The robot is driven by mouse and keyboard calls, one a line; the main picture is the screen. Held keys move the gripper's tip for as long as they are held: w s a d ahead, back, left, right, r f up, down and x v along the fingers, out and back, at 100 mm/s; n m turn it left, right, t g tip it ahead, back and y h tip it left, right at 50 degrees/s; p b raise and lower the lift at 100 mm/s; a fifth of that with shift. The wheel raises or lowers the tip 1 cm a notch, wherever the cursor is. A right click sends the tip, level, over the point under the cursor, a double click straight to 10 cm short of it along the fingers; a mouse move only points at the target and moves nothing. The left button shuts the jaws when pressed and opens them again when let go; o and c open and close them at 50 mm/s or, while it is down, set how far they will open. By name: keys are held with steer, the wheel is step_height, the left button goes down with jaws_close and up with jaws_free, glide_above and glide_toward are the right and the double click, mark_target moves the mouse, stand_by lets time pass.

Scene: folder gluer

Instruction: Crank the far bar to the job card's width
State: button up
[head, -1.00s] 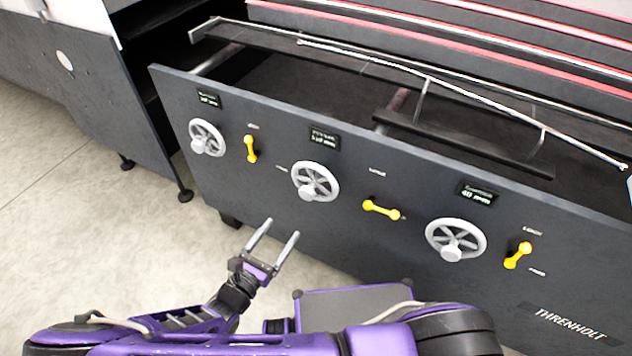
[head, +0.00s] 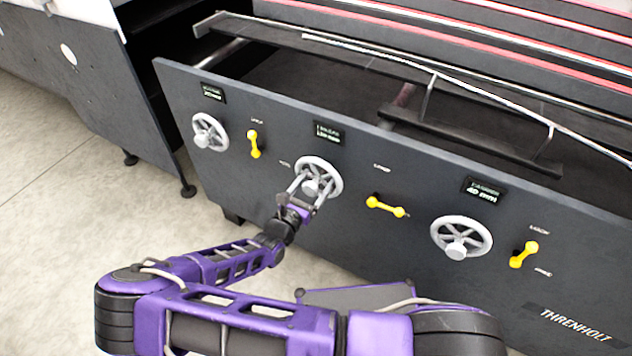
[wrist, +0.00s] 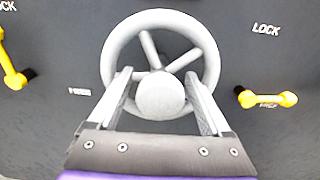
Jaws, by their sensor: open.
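Three grey handwheels sit in a row on the dark panel. In the head view they are the left handwheel (head: 210,132), the middle handwheel (head: 330,167) and the right handwheel (head: 462,237). My gripper (head: 308,180) is open at the middle handwheel. In the wrist view the fingers of my gripper (wrist: 160,90) stand on either side of the round knob (wrist: 160,96), over the wheel (wrist: 207,50); whether they touch it I cannot tell. Small displays sit above the wheels: left (head: 213,93), middle (head: 328,133), and right (head: 482,190), which reads 40 mm. No job card is identifiable.
Yellow lock levers sit beside the wheels: left (head: 254,144), middle (head: 386,206), right (head: 523,254). Bars and a thin rod (head: 380,58) lie behind the panel's top edge. Open floor (head: 90,240) is at the left.

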steer(key=shift+w+d, duration=0.1)
steer(key=shift+w, duration=0.05)
steer(key=shift+c, duration=0.3)
jaws_close()
